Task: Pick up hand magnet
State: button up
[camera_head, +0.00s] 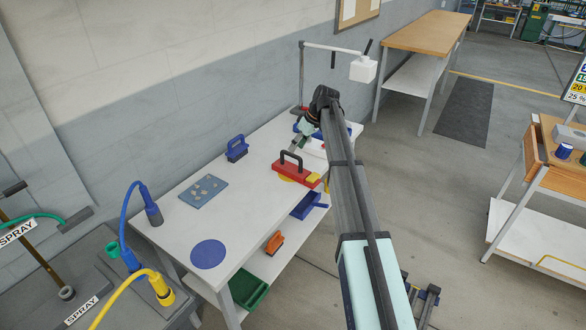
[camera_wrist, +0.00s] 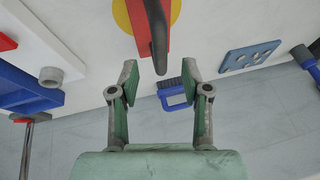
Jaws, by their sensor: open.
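The hand magnet (camera_head: 293,171), a red block with a dark bar handle and a yellow part at its right end, sits on the white table (camera_head: 178,216) over a yellow disc (camera_head: 285,179). In the wrist view its dark handle (camera_wrist: 157,34) and red body (camera_wrist: 138,22) show at the top, cut off by the frame edge. My gripper (camera_wrist: 160,72) is open and empty, with the handle's lower end just above and between its fingertips. In the head view my gripper (camera_head: 298,146) is just behind the magnet. Contact cannot be told.
A blue handled brush-like tool (camera_head: 237,149), a blue-grey plate with small pieces (camera_head: 203,189) and a blue disc (camera_head: 208,254) lie on the table. A lamp-like stand (camera_head: 302,75) rises at the far end.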

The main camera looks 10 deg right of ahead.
aim_at(292, 155)
jog(key=shift+p+x, duration=1.25)
jog(key=shift+x, duration=1.5)
grip_shut()
